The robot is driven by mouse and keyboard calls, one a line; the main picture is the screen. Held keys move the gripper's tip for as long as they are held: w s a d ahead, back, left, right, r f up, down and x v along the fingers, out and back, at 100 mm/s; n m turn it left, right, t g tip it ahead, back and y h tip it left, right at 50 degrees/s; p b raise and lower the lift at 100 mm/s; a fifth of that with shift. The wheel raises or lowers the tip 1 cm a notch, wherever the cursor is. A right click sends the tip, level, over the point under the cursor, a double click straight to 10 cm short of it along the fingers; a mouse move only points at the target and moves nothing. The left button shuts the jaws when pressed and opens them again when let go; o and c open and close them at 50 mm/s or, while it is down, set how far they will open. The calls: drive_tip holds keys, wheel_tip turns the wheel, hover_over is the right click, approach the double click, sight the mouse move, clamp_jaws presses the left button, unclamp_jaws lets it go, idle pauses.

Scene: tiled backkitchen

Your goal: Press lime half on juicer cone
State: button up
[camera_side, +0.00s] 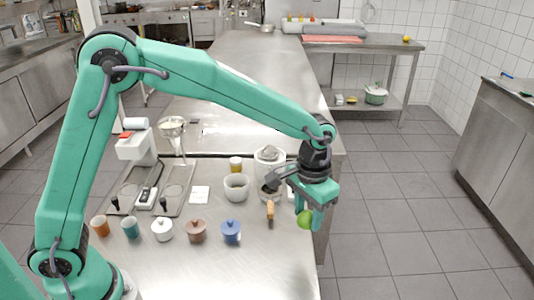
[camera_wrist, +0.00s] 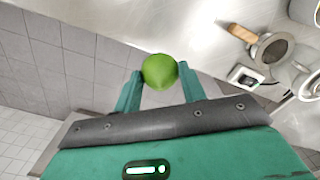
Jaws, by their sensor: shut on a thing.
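The green lime half (camera_side: 304,221) is between the fingertips of my gripper (camera_side: 309,213), which is shut on it. In the wrist view the lime half (camera_wrist: 159,71) shows its rounded green skin between my two fingers (camera_wrist: 159,78); its cut face is hidden. In the side view my gripper is at the right edge of the steel counter, in the air, apart from the juicer. A white appliance with a grey top (camera_side: 267,155), which looks like the juicer, stands behind and left of my gripper. Its cone cannot be made out clearly.
A strainer with a wooden handle (camera_side: 270,210) lies just left of my gripper; it also shows in the wrist view (camera_wrist: 242,33). A white bowl (camera_side: 236,187), an amber jar (camera_side: 235,164) and several small pots (camera_side: 196,231) stand farther left. The counter's front right (camera_side: 270,270) is clear.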

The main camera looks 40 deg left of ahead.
drive_tip(key=w+a+r+n, duration=0.2)
drive_tip(key=w+a+n, duration=0.1)
drive_tip(key=w+a, duration=0.95)
drive_tip(key=n, duration=0.2)
hover_over(270, 153)
drive_tip(key=shift+r, duration=0.2)
drive_tip(key=shift+f, duration=0.2)
drive_tip(key=shift+f, duration=1.85)
drive_tip(key=shift+f, duration=0.45)
drive_tip(key=shift+r, duration=3.05)
